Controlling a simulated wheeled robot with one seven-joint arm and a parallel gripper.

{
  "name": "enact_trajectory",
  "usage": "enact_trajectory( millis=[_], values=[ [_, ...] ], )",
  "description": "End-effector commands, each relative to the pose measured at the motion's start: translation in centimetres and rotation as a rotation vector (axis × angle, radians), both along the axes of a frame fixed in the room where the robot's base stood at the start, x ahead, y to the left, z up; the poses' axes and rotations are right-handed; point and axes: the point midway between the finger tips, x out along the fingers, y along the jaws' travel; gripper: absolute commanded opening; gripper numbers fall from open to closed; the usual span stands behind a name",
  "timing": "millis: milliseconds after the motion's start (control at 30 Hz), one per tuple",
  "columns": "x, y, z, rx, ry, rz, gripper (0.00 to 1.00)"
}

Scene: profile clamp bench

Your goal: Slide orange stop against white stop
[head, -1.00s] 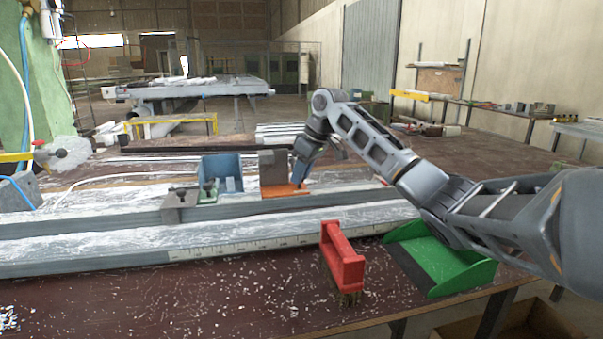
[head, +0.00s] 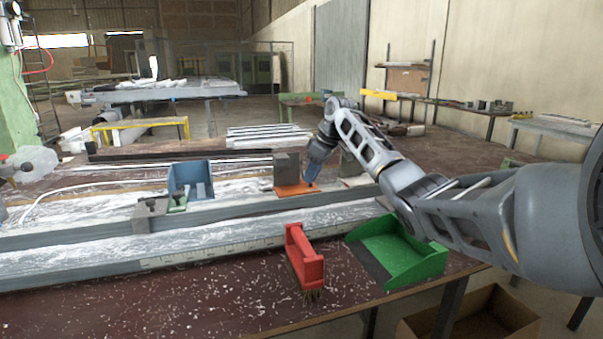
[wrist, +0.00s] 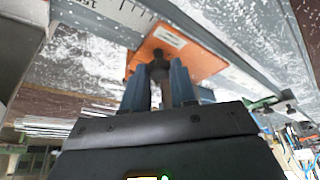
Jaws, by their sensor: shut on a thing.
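The orange stop (head: 293,189) is a flat orange plate with a grey block (head: 287,168) on it, on the long rail in the middle of the head view. In the wrist view the orange plate (wrist: 200,62) carries a dark knob (wrist: 158,68). My gripper (wrist: 160,78) is shut on that knob, and its blue fingers also reach the orange stop in the head view (head: 311,178). A greyish block (head: 350,164) is partly behind my arm. I cannot tell whether either is the white stop.
A grey clamp block (head: 151,213) and a blue box (head: 190,181) stand left along the rail (head: 90,232). A red brush (head: 305,260) and a green dustpan (head: 400,253) lie in front. White shavings cover much of the bench.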

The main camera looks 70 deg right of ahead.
Motion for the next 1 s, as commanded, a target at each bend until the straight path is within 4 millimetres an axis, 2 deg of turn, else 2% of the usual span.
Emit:
enact_trajectory(
  millis=[233,267,500,767,1000],
  values=[
    [0.0,-0.1,0.2,-0.003,-0.004,0.0,0.0],
    [0.0,-0.1,0.2,-0.003,-0.004,0.0,0.3],
    [0.1,0.0,0.1,-0.001,-0.002,0.001,0.51],
    [0.0,0.1,0.2,-0.001,-0.002,0.001,0.51],
    [-1.2,0.1,3.0,-0.003,-0.004,0.001,0.51]
  ],
)
